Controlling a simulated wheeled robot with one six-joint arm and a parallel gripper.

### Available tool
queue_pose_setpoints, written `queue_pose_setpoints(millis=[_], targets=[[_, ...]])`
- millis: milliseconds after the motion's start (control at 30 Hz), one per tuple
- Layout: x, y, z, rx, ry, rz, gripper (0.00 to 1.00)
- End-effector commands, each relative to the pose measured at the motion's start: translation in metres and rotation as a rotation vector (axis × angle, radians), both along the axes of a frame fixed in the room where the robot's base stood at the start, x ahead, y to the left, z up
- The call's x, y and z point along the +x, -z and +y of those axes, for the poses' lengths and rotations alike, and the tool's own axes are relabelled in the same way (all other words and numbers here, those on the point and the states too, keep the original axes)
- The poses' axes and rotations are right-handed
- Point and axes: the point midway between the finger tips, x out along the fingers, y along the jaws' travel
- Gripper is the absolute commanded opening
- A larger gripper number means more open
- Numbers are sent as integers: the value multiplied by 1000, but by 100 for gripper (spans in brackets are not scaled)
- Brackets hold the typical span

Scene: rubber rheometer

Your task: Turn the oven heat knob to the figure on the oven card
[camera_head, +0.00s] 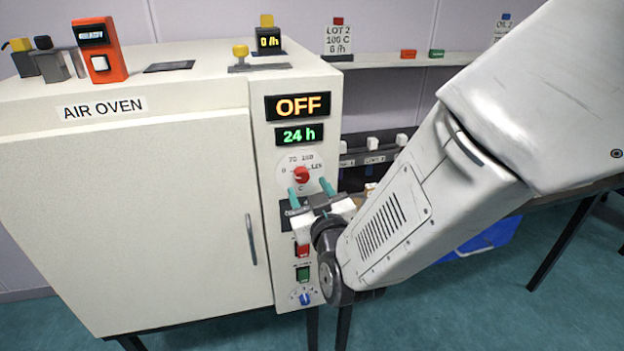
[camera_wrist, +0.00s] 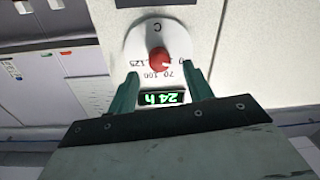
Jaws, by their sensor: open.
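The red heat knob (camera_head: 301,175) sits on a white dial on the air oven's right-hand panel, with 0, 70, 100 and 125 around it. The knob also shows in the wrist view (camera_wrist: 160,60), upside down, with a pale pointer mark. The mark's exact figure is too small to tell. My gripper (camera_head: 309,190) is open in front of the dial, its green fingers on either side of the knob and apart from it. In the wrist view the fingers (camera_wrist: 160,88) straddle the dial's lower part. The oven card (camera_head: 338,39) reads LOT 2, 100 C, 0 h and stands on the back shelf.
The oven panel shows OFF (camera_head: 297,106) and 24 h (camera_head: 297,135). Below my gripper are a red button (camera_head: 303,251), a green button (camera_head: 303,274) and a blue knob (camera_head: 305,297). A door handle (camera_head: 251,239) stands out to the left. A rack (camera_head: 375,152) is behind, right of the oven.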

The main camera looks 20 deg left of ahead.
Motion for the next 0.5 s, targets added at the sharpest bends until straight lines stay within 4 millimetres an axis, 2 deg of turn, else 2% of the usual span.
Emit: queue_pose_setpoints(millis=[200,500], targets=[[23,0,15,0,1,1,51],[28,0,18,1,0,1,51]])
